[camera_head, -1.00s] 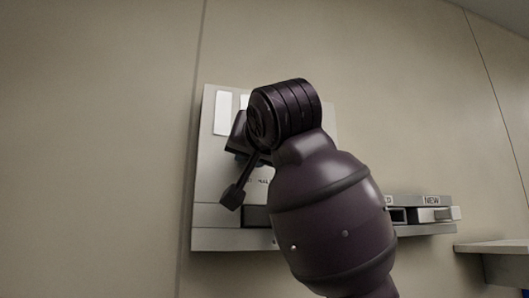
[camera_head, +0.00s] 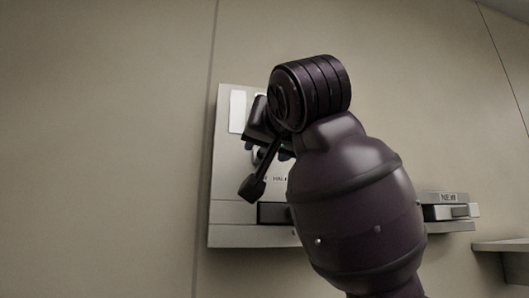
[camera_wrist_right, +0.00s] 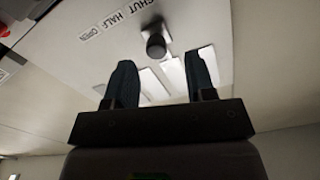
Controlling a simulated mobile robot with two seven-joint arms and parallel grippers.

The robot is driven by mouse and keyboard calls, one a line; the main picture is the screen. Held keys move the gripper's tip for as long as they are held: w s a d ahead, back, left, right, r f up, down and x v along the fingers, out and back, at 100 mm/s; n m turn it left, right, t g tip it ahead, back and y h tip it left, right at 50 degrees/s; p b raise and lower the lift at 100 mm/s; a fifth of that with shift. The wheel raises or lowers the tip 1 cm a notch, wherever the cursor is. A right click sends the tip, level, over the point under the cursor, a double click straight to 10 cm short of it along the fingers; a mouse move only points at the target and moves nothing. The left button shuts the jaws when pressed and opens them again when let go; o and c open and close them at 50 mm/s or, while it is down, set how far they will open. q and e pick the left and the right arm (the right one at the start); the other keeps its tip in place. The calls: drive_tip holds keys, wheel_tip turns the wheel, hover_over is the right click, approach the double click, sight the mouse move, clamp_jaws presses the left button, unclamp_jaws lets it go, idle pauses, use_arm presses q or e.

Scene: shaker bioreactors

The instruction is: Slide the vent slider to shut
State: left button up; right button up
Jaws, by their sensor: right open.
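The vent panel (camera_head: 226,190) is a pale plate on the wall, largely covered by my right arm in the head view. In the right wrist view, a dark round knob (camera_wrist_right: 156,46), apparently the vent slider's, stands out from the panel below the labels SHUT, HALF and OPEN (camera_wrist_right: 118,17). Its exact setting against the labels is unclear. My right gripper (camera_wrist_right: 160,68) is open, its two dark fingers apart. The knob appears between and just beyond the fingertips; I see no clear contact. My left gripper is not in view.
A grey rack (camera_head: 462,226) with a NEW label sticks out to the right of my arm. A pale shelf (camera_head: 503,246) juts out at the far right. The wall to the left of the panel is bare.

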drive_tip(key=b+v, duration=0.1)
drive_tip(key=v, duration=0.6)
drive_tip(key=shift+s, duration=0.3)
drive_tip(key=shift+d, duration=0.1)
